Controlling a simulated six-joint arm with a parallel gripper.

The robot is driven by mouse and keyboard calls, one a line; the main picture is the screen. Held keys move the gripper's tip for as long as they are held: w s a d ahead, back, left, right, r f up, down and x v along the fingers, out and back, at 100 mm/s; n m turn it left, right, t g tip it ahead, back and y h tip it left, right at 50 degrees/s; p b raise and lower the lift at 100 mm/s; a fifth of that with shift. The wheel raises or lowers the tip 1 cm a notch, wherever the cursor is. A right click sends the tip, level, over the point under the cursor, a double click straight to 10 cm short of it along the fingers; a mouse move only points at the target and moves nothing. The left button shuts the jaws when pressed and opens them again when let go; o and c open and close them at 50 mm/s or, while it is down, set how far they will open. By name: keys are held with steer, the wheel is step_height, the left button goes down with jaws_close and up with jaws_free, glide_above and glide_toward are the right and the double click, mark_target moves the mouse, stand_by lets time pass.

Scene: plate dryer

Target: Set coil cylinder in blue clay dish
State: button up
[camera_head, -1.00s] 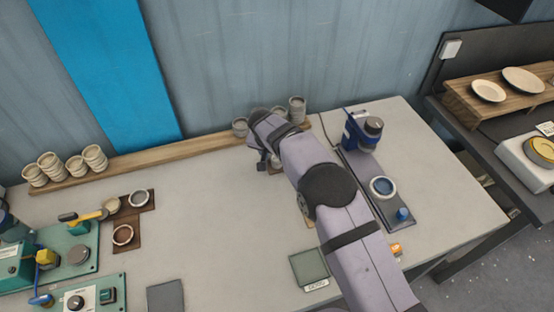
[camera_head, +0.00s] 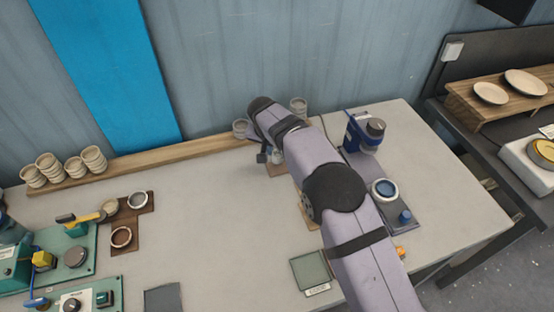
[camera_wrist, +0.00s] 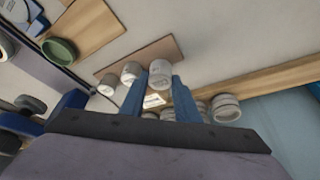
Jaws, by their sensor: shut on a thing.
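My gripper (camera_wrist: 158,84) has its two blue fingers around a pale, ribbed coil cylinder (camera_wrist: 160,70) in the wrist view. In the head view my gripper (camera_head: 268,157) is at the back of the table, partly hidden by my arm, over a brown board (camera_head: 277,171). More pale cylinders stand close by (camera_wrist: 131,70). A round dish with a blue inside (camera_head: 384,189) sits on a dark plate at the right, well apart from my gripper. A green dish (camera_wrist: 60,51) on a wooden board shows in the wrist view; my arm hides it in the head view.
A blue machine (camera_head: 364,132) stands behind the blue dish, with a blue knob (camera_head: 405,216) in front. A wooden ledge (camera_head: 165,157) runs along the wall with stacked pale pots (camera_head: 94,159). Green equipment (camera_head: 73,250) is at the left. The table's middle is clear.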

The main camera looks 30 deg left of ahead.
step_height(320, 180, up, 6)
steer(key=shift+r+b, duration=0.25)
steer(key=shift+b, duration=0.5)
steer(key=w+d+r+m, duration=0.1)
steer(key=w+d, duration=0.3)
steer(key=d, duration=0.3)
steer(key=r+m+h, duration=0.2)
steer(key=m, duration=0.2)
glide_above(387, 187)
steer(key=s, duration=0.2)
steer(key=shift+a+f+p, duration=0.15)
steer(key=shift+f+p, duration=0.4)
steer(key=shift+f, duration=1.9)
steer(key=shift+a+f+p, duration=0.1)
steer(key=shift+f+p, duration=0.45)
steer(key=shift+f, duration=2.05)
steer(key=shift+f+b, duration=0.3)
steer(key=shift+b, duration=0.05)
steer(key=o, duration=1.1)
